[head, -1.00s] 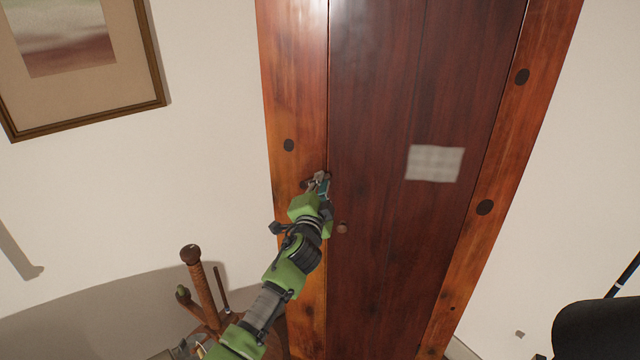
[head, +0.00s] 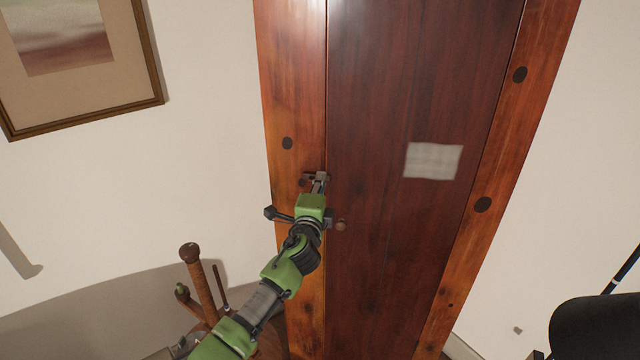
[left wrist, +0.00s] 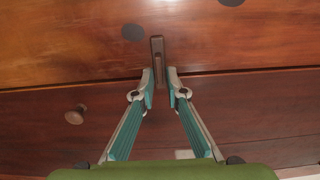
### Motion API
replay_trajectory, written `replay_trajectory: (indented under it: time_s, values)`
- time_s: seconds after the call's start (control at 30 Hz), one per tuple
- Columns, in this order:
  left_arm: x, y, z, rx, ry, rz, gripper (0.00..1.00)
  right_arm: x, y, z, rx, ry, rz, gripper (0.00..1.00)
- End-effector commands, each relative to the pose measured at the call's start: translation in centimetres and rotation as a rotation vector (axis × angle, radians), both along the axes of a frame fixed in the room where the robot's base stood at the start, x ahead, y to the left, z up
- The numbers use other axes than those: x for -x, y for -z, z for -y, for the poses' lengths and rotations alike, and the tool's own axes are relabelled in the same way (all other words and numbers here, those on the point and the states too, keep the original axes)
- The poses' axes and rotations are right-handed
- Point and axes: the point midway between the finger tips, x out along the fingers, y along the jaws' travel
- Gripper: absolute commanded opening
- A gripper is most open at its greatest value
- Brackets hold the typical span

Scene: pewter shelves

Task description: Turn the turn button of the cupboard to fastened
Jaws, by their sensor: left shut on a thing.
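The cupboard (head: 400,250) is dark red-brown wood with a lighter orange frame post on its left. The small brown turn button (head: 309,177) sits on that post, lying about level and reaching across the seam to the door. It also shows in the left wrist view (left wrist: 157,52), crossing the seam. My left gripper (head: 319,181) is at the button, its fingers hiding part of it. In the left wrist view my left gripper (left wrist: 160,84) has one fingertip on each side of the button's door-side end, shut on it. My right gripper is not in view.
A round door knob (head: 341,225) sticks out just below and right of the gripper; it also shows in the left wrist view (left wrist: 75,115). A pale patch (head: 433,161) is on the door. A wooden post (head: 197,275) stands lower left. A framed picture (head: 85,110) hangs left.

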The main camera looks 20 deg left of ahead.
Motion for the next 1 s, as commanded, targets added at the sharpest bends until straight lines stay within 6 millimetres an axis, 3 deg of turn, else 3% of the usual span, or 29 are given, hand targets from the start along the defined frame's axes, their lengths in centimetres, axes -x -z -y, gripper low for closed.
replay_trajectory:
  time_s: [0.33, 0.37, 0.4, 0.77, 1.0]
  values:
    - [0.0, 0.2, 0.0, -0.007, 0.0, -0.003, 0.0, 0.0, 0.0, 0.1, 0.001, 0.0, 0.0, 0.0]
    - [0.0, 0.2, 0.0, -0.007, 0.0, -0.003, 0.2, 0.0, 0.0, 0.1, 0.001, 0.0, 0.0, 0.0]
    - [0.0, 0.2, 0.0, -0.007, 0.0, -0.003, 0.22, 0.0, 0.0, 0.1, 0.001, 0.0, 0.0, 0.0]
    - [0.2, 0.1, 0.0, -0.004, 0.0, 0.0, 0.22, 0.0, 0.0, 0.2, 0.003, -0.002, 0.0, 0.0]
    - [2.7, 0.2, 0.4, -0.003, 0.002, 0.0, 0.22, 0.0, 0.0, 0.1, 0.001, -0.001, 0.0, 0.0]
